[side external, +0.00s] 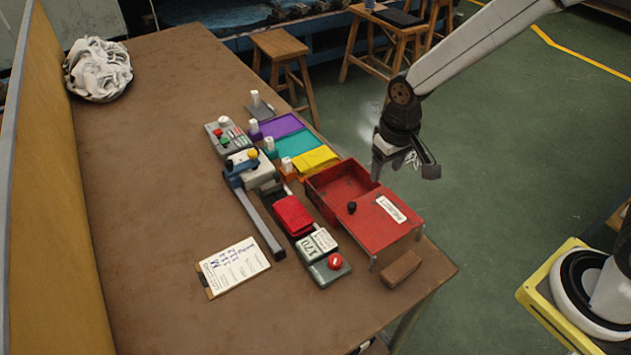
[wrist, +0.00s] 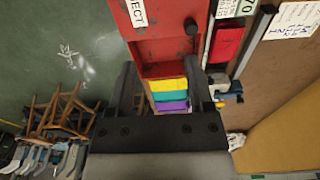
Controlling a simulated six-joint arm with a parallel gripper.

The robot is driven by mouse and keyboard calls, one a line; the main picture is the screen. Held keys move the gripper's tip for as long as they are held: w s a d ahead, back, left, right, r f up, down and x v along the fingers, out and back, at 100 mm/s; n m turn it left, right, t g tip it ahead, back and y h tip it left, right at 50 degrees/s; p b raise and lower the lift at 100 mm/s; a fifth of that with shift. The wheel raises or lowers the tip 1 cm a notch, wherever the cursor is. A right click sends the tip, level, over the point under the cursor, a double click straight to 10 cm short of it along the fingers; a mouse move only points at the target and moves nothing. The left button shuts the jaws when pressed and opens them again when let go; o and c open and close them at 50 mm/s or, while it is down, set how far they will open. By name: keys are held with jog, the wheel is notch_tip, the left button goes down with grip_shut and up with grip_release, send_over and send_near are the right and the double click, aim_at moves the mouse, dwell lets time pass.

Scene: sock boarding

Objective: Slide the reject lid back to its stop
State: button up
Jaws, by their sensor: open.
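The red reject bin (side external: 337,199) stands near the table's right edge. Its red lid (side external: 372,228) covers the near part, leaving the far part open. The lid has a black knob (side external: 351,207) and a white label (side external: 391,209). In the wrist view the lid (wrist: 164,18), knob (wrist: 190,26) and open bin part (wrist: 162,56) show beyond the fingers. My gripper (side external: 405,167) is open and empty, above and to the right of the bin, apart from it. Both fingers (wrist: 163,75) show spread in the wrist view.
Purple (side external: 282,126), teal (side external: 293,141) and yellow (side external: 314,159) trays lie beyond the bin. A red cloth (side external: 293,215), a scale-like device with a red button (side external: 335,261) and a clipboard (side external: 232,267) lie to the left. A brown block (side external: 401,268) sits close in front.

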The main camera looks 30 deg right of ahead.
send_over(352, 204)
notch_tip(352, 204, down, 2)
jog(key=shift+f+g, duration=0.25)
jog(key=shift+g, duration=0.15)
jog(key=shift+f, duration=3.85)
grip_shut()
